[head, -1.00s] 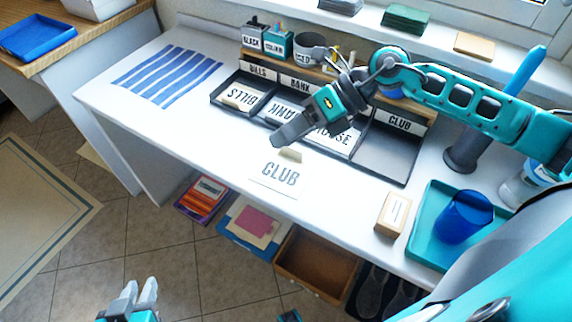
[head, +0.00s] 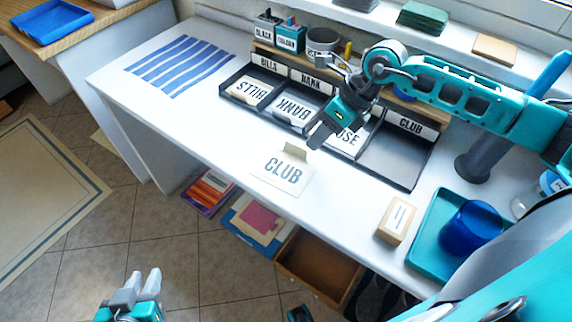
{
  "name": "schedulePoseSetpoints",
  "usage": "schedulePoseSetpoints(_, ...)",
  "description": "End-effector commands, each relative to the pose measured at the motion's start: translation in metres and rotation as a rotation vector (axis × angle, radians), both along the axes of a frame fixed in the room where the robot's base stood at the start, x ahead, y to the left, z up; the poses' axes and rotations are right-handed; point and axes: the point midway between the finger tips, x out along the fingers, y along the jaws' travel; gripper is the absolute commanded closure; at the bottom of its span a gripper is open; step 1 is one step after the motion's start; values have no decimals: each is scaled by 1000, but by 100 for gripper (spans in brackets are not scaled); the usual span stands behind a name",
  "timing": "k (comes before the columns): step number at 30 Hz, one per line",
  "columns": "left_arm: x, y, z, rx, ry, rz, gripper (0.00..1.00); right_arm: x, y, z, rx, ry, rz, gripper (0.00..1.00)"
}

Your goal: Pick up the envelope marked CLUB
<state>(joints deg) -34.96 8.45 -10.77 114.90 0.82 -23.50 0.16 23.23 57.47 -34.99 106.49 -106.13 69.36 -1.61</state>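The envelope marked CLUB (head: 281,174) lies on the white desk near its front edge, with its lettering facing up. A small beige tab stands at its back edge. My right gripper (head: 320,135) hangs above the desk, behind and to the right of the envelope and apart from it. Its fingers overlap in this view, so its opening is unclear. My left gripper (head: 143,280) is low at the bottom left, over the floor and away from the desk, with a gap between its fingers and nothing in it.
A dark sorting tray (head: 390,160) stands behind, with BILLS and BANK envelopes, another partly hidden, and an empty compartment labelled CLUB. A small box (head: 396,222) and a teal tray (head: 428,238) with a blue cup (head: 470,228) stand to the right. The desk's left front is clear.

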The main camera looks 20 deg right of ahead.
Motion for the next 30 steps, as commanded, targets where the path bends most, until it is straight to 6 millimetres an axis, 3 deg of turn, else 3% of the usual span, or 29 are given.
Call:
schedulePoseSetpoints(9, 1, -2, -2, -4, -2, -3, 71, 11, 19, -39, 4, 1, 0, 65)
schedulePoseSetpoints(18, 2, -3, -1, -5, -4, -4, 71, 12, 20, -43, 2, 1, 1, 65)
schedulePoseSetpoints(30, 2, -3, -1, -4, -4, -5, 71, 12, 20, -42, 2, 1, 1, 100)
